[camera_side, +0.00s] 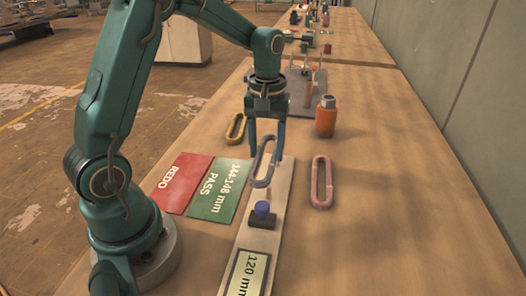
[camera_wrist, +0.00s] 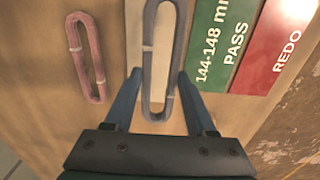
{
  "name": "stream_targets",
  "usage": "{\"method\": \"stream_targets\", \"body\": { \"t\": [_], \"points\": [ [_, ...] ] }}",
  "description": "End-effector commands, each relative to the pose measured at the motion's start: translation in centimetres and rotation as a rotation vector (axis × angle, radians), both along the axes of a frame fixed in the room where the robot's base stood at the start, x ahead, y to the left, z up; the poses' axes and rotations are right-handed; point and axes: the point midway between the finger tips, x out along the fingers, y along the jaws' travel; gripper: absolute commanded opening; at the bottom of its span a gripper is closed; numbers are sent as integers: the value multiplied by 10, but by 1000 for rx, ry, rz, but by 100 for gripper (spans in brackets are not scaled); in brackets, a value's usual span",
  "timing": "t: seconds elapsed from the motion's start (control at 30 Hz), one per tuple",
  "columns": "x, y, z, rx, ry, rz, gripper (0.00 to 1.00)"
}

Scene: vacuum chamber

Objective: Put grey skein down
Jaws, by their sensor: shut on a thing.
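My gripper (camera_side: 266,150) is shut on the grey skein (camera_side: 261,183), a long narrow loop with pale ties, and points down over the far part of a pale gauge board (camera_side: 246,240). In the wrist view the grey skein (camera_wrist: 148,62) lies lengthwise between my two fingertips (camera_wrist: 160,73). I cannot tell whether its underside touches the board. A blue-topped peg on a dark block (camera_side: 262,210) stands on the board, just nearer than the skein. The board's display (camera_side: 246,273) reads 120 mm.
A red REDO mat (camera_side: 180,180) and a green "144-148 mm PASS" mat (camera_side: 218,192) lie left of the board. A pink skein (camera_side: 321,182) lies to the right, a yellow skein (camera_side: 235,128) behind left. An orange bottle (camera_side: 326,118) stands behind right.

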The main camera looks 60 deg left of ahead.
Motion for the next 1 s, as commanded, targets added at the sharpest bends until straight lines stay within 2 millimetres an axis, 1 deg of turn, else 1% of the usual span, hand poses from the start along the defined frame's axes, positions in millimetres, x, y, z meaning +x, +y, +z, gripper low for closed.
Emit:
{"method": "stream_targets", "body": {
  "t": [0.03,0.17,0.27,0.4,0.5,0.9,0.93,0.97,1.0],
  "points": [
    [4,-6,-5,-1,2,-5,4],
    [9,-14,-10,0,1,-1,4],
    [10,-15,-18,-1,2,1,4],
    [9,-14,-39,-1,5,1,4],
    [9,-14,-49,-1,4,1,4],
    [10,-14,-53,0,0,1,4],
    [10,-14,-54,0,0,1,60],
    [10,-14,-53,1,-1,1,71],
    [10,-14,-53,1,-1,1,86]
  ]
}}
